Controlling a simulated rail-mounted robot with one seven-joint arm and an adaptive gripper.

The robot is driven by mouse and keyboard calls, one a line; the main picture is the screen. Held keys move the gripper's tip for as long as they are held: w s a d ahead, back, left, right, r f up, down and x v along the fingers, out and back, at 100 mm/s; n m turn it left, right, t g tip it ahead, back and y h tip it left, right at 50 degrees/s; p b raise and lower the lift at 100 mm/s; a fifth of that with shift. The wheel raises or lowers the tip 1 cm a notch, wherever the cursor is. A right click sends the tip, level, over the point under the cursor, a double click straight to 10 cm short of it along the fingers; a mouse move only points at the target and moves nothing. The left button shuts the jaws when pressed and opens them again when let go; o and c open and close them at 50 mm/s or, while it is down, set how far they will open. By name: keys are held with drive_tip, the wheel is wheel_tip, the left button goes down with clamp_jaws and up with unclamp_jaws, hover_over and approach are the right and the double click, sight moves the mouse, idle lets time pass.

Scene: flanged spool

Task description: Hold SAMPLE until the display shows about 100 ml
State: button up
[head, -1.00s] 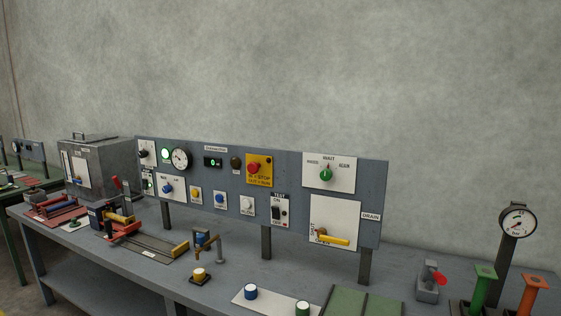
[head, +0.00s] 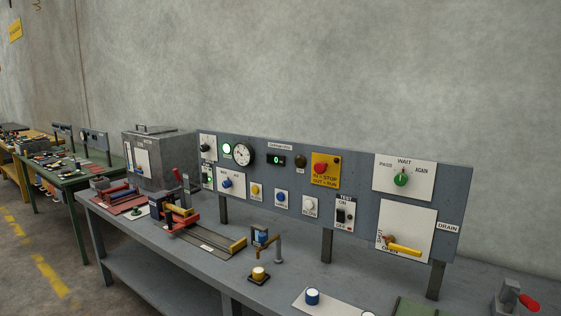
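A small display (head: 276,161) with a green digit that looks like 0 is set in the upper row of the grey panel (head: 345,175). Small push buttons sit on white plates below it: a yellow button (head: 256,191), a blue button (head: 281,197) and a white button (head: 310,204). Their labels are too small to read, so I cannot tell which one is SAMPLE. A yellow-topped button (head: 259,273) on a dark base stands on the bench in front. My gripper is not in view.
The panel also carries a red stop button (head: 320,169), a gauge (head: 243,154), a green selector knob (head: 401,180), a TEST switch (head: 343,214) and a yellow DRAIN lever (head: 403,249). A small tap (head: 263,238) and a metal box (head: 160,160) stand on the grey bench (head: 190,240).

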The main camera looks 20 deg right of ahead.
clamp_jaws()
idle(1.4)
